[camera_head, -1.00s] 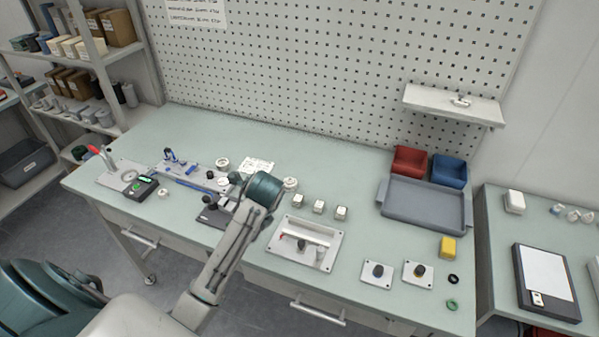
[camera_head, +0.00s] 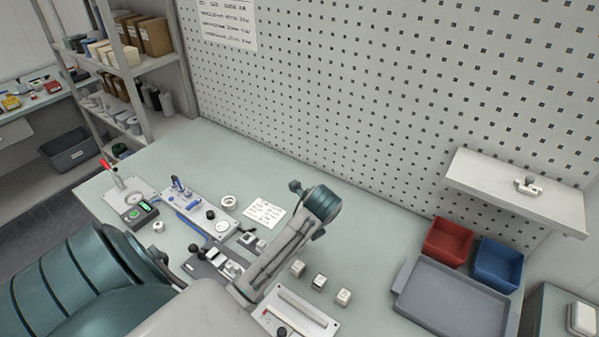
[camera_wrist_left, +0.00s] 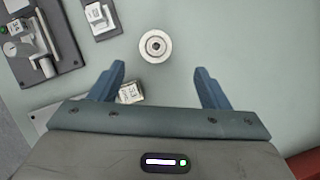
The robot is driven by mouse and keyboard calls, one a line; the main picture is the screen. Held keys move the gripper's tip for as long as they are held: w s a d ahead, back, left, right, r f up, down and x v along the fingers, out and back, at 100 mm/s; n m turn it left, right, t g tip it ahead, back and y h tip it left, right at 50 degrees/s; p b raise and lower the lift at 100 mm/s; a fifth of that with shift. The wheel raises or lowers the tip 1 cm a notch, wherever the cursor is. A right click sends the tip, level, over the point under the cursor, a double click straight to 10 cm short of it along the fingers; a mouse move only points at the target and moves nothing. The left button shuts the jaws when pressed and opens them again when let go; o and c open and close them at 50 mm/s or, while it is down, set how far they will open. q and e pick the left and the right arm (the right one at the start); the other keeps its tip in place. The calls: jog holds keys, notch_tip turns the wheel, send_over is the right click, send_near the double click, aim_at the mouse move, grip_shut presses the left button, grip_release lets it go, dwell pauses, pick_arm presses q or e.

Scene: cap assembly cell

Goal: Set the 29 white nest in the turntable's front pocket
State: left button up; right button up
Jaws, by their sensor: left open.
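Small white blocks with dark marks on top stand in a row on the bench: one (camera_head: 297,268), a second (camera_head: 319,281) and a third (camera_head: 343,297). I cannot read which is the 29 nest. In the left wrist view, a white labelled block (camera_wrist_left: 130,92) lies beside the left-hand finger, partly covered by it; its number is unclear. My right gripper is out of view.
A round white ringed part (camera_wrist_left: 156,46) lies ahead of my fingers. A dark clamp plate (camera_wrist_left: 40,50) and a smaller dark plate (camera_wrist_left: 101,18) are to its left. A grey tray (camera_head: 455,300), red bin (camera_head: 447,242) and blue bin (camera_head: 497,265) stand on the right.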

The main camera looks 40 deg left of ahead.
pick_arm(q)
jog(key=shift+x, duration=1.2)
jog(key=shift+s+a+f+p, duration=0.1)
jog(key=shift+a+f+p, duration=0.25)
jog(key=shift+f+p, duration=0.2)
jog(key=p+x, duration=0.1)
jog(key=x, duration=0.1)
jog(key=p+x, duration=0.1)
jog(key=x, duration=0.1)
jog(key=shift+s+f, duration=0.1)
jog(key=shift+s, duration=0.1)
jog(key=shift+a+f, duration=0.15)
jog(key=shift+f, duration=0.2)
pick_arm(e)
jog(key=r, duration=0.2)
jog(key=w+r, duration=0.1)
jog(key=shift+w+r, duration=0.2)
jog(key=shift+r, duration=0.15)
pick_arm(q)
jog(key=shift+w, duration=0.1)
jog(key=shift+c, duration=0.4)
jog(key=c, duration=1)
